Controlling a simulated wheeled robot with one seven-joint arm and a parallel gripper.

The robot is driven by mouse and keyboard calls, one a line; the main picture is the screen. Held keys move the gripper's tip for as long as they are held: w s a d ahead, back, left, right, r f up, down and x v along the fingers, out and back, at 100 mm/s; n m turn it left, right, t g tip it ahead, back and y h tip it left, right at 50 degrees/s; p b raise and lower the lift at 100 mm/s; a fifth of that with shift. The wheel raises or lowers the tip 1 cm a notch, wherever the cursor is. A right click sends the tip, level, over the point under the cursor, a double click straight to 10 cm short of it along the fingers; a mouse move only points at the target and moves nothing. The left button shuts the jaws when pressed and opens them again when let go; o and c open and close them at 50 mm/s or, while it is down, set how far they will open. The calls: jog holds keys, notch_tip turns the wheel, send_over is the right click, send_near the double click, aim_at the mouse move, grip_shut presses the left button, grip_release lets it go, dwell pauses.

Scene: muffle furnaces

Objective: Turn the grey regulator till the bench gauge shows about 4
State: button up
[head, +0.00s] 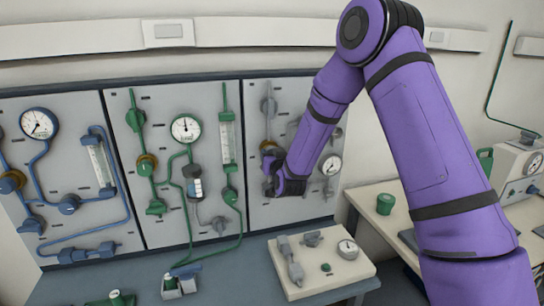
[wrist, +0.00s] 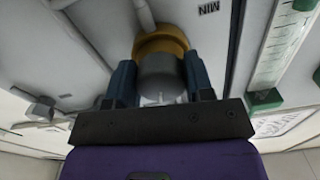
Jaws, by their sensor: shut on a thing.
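The grey regulator knob (wrist: 160,76) sits on a brass-yellow collar in the wrist view. My gripper (wrist: 160,82) has one finger on each side of it and is shut on it. In the head view my gripper (head: 271,172) is at the right wall panel and mostly hides the regulator. A round white gauge (head: 347,249) lies on the pale block on the bench; its needle is too small to read. Another gauge (head: 331,165) is on the right panel, beside my arm.
The pale block (head: 325,275) on the bench also carries grey fittings and a green knob (head: 326,267). Wall panels with blue and green pipes (head: 190,150) stand to the left. A side table at right holds a green cup (head: 385,203) and an instrument (head: 517,170).

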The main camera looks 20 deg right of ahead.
jog(key=shift+a+m, duration=0.1)
jog(key=shift+m, duration=1.8)
jog(key=o, duration=0.9)
jog(key=shift+o, duration=0.2)
jog(key=s, duration=1.1)
